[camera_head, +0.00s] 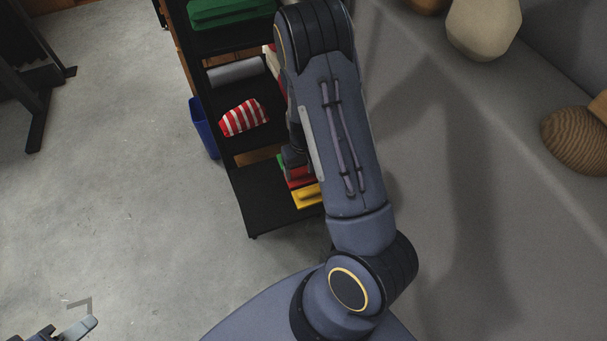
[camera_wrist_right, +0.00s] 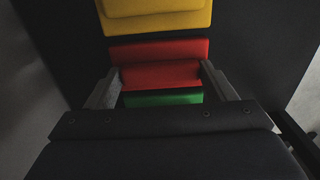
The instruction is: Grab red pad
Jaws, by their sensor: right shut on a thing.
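The red pad (camera_head: 299,177) lies on a low black shelf, between a yellow pad (camera_head: 307,196) and a green pad (camera_head: 282,160). My right arm hides part of it in the head view. In the right wrist view, the red pad (camera_wrist_right: 160,72) sits between the two fingers of my right gripper (camera_wrist_right: 158,78), with one finger at each end. The right gripper is shut on it. The yellow pad (camera_wrist_right: 155,20) is above it there, and the green pad (camera_wrist_right: 163,97) is below. My left gripper (camera_head: 68,331) shows only partly at the bottom left corner.
The rack's upper shelves hold a red-and-white striped cloth (camera_head: 244,118), a grey roll (camera_head: 236,71) and a green folded item (camera_head: 231,11). A blue bin (camera_head: 204,128) stands beside the rack. A grey couch-like surface (camera_head: 470,200) is at right. Open floor (camera_head: 120,170) is at left.

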